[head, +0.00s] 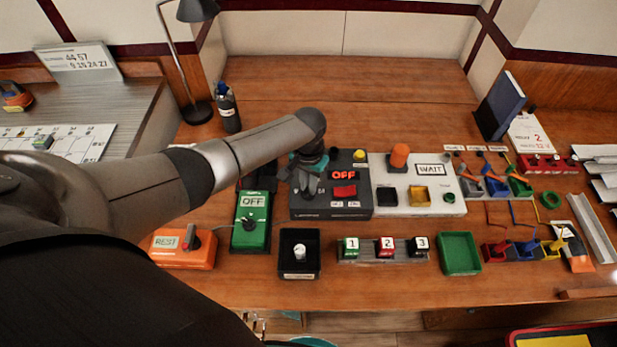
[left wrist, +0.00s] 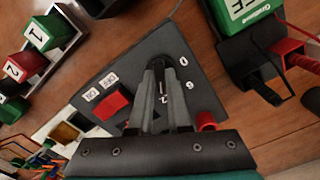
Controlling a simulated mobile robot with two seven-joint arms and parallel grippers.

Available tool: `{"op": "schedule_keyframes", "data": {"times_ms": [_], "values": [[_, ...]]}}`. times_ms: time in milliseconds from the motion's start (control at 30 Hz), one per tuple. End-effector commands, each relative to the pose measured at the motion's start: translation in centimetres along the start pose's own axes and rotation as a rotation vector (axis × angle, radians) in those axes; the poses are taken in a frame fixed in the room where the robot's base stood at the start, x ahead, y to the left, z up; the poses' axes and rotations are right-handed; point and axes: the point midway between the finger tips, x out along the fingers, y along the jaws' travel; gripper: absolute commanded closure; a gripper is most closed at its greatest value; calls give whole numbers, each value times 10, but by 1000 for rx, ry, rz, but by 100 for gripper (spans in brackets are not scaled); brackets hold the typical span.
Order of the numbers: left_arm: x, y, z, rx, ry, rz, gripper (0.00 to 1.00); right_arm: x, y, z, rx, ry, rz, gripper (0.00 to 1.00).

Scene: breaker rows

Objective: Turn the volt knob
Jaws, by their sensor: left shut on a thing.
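My left gripper (head: 307,190) reaches down onto the left part of this panel. My right gripper is in neither view.
A green OFF box (head: 250,225) stands left of the panel and a white WAIT panel (head: 440,200) right of it. In front are a black tray (head: 286,268), numbered blocks (head: 385,246) and a green tray (head: 460,240). The desk behind the panels is clear.

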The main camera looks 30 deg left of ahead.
Motion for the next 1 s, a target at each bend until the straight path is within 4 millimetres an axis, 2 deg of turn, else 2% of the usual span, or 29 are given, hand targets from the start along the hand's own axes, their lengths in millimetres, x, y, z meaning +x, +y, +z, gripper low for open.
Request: {"op": "schedule_keyframes", "data": {"times_ms": [200,733,767,1000], "values": [[-1,1,0,-68,1,1,100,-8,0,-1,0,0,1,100],[0,0,-1,-90,3,0,100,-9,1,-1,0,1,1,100],[0,0,-1,-90,3,0,83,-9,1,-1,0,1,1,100],[0,0,-1,-90,2,0,56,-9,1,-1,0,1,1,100]]}}
